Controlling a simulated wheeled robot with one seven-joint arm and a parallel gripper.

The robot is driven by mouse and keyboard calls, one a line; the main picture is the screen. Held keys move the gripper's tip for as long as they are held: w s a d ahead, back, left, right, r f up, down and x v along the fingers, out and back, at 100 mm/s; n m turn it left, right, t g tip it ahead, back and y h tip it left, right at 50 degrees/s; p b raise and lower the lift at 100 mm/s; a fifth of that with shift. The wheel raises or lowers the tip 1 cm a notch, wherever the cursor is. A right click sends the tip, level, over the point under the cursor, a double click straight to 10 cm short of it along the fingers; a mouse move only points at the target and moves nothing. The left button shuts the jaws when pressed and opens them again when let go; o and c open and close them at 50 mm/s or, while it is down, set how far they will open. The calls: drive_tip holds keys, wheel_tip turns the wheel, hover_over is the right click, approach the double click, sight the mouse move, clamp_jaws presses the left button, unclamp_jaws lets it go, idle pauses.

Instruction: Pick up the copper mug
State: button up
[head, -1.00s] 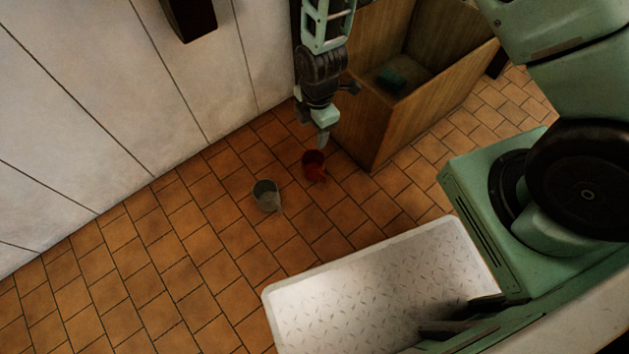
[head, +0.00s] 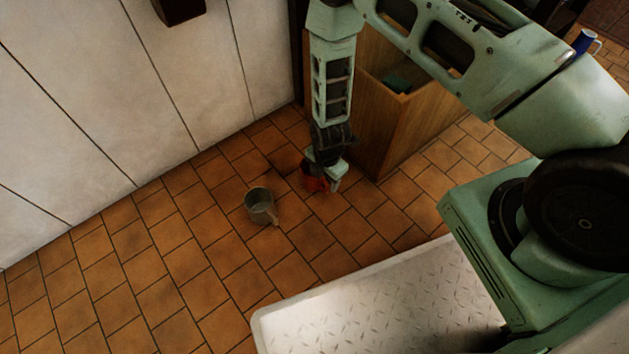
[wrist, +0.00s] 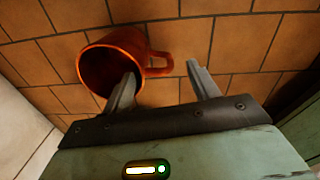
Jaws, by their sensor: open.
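The copper mug (head: 311,183), reddish-orange, is on the tiled floor near the wooden cabinet's corner, partly hidden behind my gripper (head: 334,183) in the head view. In the wrist view, the mug (wrist: 112,50) is at upper left with its dark mouth partly visible and its handle to the right. My gripper (wrist: 161,68) is open. Its left finger overlaps the mug's wall and mouth in this view; its right finger is beyond the handle, so the handle appears between the fingertips. I cannot tell whether either finger touches the mug.
A grey mug (head: 259,206) stands on the floor to the left of the copper one. The open-topped wooden cabinet (head: 395,130) is close by on the right. A white panelled wall (head: 90,100) is at the left. Tiled floor (head: 140,260) is clear at lower left.

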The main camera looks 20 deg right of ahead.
sight(323, 189)
wheel_tip(323, 189, down, 7)
drive_tip(key=b, duration=0.3)
drive_tip(key=shift+w+a+r, duration=0.1)
drive_tip(key=shift+w, duration=0.05)
drive_tip(key=c, duration=1.1)
